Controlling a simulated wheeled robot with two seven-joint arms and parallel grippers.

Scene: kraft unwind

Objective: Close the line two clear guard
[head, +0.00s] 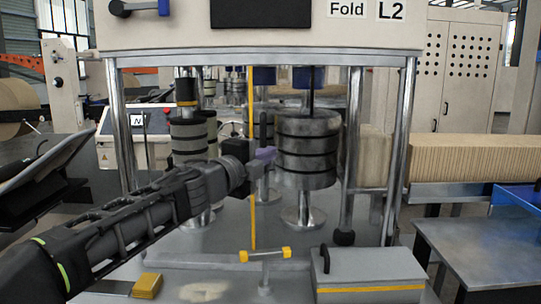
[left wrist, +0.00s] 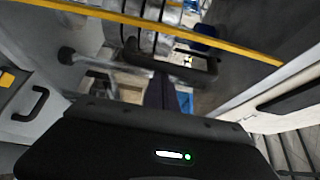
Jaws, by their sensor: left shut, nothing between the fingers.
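The line two machine (head: 265,32) carries a "Fold L2" label and has dark-banded rollers (head: 308,150) between its metal posts. A thin upright yellow strip (head: 252,205) looks like an edge of the clear guard; the see-through pane itself is hard to make out, so I cannot tell its exact angle. My left gripper (head: 265,155) is shut and empty, beside the strip and left of the large roller. In the left wrist view a yellow strip (left wrist: 235,45) crosses above the gripper, and a black handle (left wrist: 170,62) shows just beyond the fingers; contact is unclear. My right gripper is not in view.
A grey box with a black handle (head: 368,272) and a low bar with yellow ends (head: 265,254) sit in front of the rollers. A blue-edged table (head: 490,250) stands at right, a stack of brown board (head: 470,157) behind it. A dark tilted panel (head: 45,165) is at left.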

